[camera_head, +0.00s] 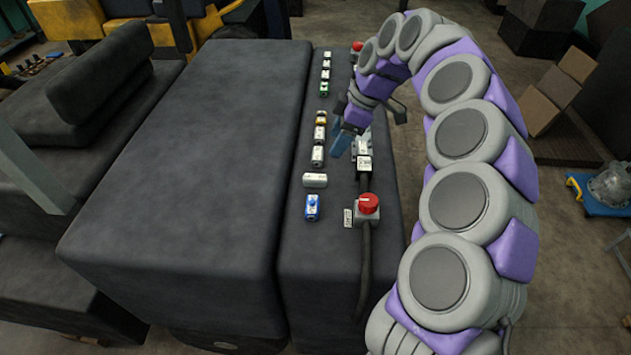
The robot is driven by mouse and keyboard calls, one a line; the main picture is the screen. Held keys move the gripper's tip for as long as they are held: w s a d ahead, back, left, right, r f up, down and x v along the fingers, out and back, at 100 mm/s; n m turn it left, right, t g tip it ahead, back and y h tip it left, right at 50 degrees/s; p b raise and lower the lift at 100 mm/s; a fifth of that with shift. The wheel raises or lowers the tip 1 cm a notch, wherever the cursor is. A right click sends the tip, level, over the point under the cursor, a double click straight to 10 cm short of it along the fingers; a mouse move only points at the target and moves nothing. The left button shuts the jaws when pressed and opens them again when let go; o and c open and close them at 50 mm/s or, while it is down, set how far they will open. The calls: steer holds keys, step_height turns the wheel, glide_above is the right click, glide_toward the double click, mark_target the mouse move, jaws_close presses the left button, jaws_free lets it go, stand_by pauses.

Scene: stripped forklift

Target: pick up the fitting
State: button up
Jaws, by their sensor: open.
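My gripper (349,138) is open and hangs over the narrow dark ledge, pointing down, with bluish fingertips. Just right of and below it is a small silver and white fitting (364,163), partly hidden by the gripper. I cannot tell whether the fingers touch it. A row of small fittings lies to the left of the gripper, among them a white one (318,154) and a white one lying crosswise (315,180). A blue one (312,207) is nearest. Which one the task means is not clear from the picture.
A red emergency button (368,203) with a cable stands on the ledge (335,260). The wide dark block (190,150) on the left is bare on top. A metal flange (612,184) sits on a blue dolly, and cardboard boxes (560,95) stand at right.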

mark_target(317, 176)
steer(key=x, duration=0.4)
steer(key=shift+s+a, duration=0.1)
steer(key=shift+a, duration=0.25)
steer(key=f, duration=0.1)
steer(key=f+b, duration=0.1)
steer(key=f, duration=0.1)
steer(key=shift+d, duration=0.3)
steer(key=shift+d+f, duration=0.1)
steer(key=shift+f, duration=0.25)
steer(key=a+f, duration=0.3)
steer(key=a+f+b, duration=0.1)
steer(key=shift+s+a+f, duration=0.15)
steer(key=shift+s+f, duration=0.05)
steer(key=shift+s, duration=0.1)
steer(key=shift+f, duration=0.15)
steer(key=shift+d, duration=0.75)
steer(key=shift+c, duration=0.6)
steer(key=c, duration=0.3)
steer(key=shift+a, duration=0.6)
steer(key=c, duration=0.6)
steer(key=shift+d, duration=0.1)
jaws_close()
steer(key=shift+d, duration=0.3)
